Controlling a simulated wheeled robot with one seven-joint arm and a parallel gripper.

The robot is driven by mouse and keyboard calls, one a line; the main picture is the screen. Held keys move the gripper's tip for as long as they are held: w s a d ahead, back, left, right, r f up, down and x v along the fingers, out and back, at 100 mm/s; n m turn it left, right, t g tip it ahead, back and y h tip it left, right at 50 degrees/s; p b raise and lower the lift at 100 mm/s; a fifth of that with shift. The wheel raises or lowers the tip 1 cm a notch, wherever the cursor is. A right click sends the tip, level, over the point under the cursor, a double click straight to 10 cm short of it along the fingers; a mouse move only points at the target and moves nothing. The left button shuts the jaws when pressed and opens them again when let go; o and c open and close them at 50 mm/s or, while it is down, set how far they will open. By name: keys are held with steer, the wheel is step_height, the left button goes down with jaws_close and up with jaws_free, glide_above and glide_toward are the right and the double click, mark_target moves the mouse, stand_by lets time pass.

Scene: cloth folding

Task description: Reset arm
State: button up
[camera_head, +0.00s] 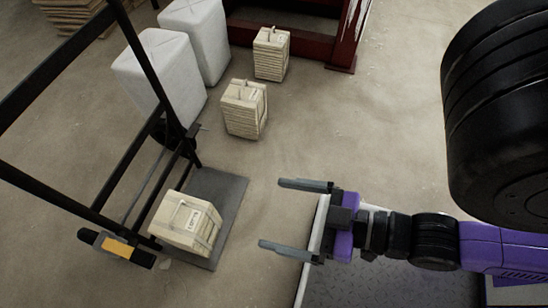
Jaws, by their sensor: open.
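My gripper (294,215) is open and empty. Its two grey fingers point left, with a wide gap between them. The gripper hangs above the floor and the left edge of a dark platform. My purple and black arm comes in from the right side. Just left of the fingertips, apart from them, a beige strapped bundle (187,222) stands on the grey plate (228,204) of a black metal frame. No cloth shows in this view.
Two more beige bundles (244,108) (271,53) stand on the floor behind. A dark red rack (343,50) is at the top. The floor (370,130) in the middle is clear.

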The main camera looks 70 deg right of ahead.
step_height(320, 180, up, 28)
steer(key=p, duration=2.7)
steer(key=shift+p, duration=0.4)
